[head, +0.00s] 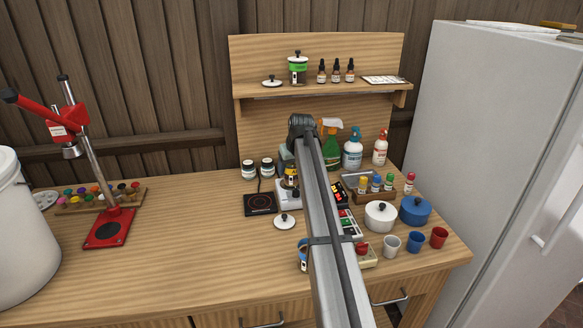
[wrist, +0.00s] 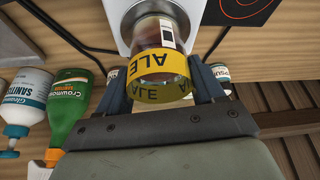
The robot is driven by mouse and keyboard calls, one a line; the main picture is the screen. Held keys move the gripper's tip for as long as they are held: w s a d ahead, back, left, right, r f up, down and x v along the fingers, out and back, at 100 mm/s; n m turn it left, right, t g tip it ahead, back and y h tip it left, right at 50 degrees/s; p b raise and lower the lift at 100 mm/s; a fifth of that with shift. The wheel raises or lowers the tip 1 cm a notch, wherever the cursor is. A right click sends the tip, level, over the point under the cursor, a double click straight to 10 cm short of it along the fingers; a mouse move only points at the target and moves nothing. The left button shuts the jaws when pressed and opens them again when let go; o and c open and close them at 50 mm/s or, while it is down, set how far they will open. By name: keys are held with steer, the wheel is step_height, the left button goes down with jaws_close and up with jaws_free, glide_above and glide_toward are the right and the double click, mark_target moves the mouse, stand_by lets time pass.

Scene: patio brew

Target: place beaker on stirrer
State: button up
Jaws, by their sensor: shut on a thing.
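The beaker, clear glass with a yellow band lettered ALE (wrist: 160,68), is between my gripper's two fingers (wrist: 158,80) in the wrist view. The fingers are shut on it. In the head view the beaker (head: 291,173) shows just left of my arm, with its yellow band visible. The white stirrer (head: 287,194) is right below it; its white top (wrist: 122,22) shows behind the beaker's far end in the wrist view. The beaker lines up with the stirrer, but I cannot tell whether they touch. My arm hides part of both in the head view.
A black hotplate (head: 259,204) lies left of the stirrer, with a white lid (head: 285,222) in front. Pots (head: 380,215) and cups (head: 416,242) are at right. The counter's left middle is clear.

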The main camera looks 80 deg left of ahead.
steer(key=shift+f, duration=0.1)
steer(key=o, duration=1.2)
steer(key=v, duration=1.2)
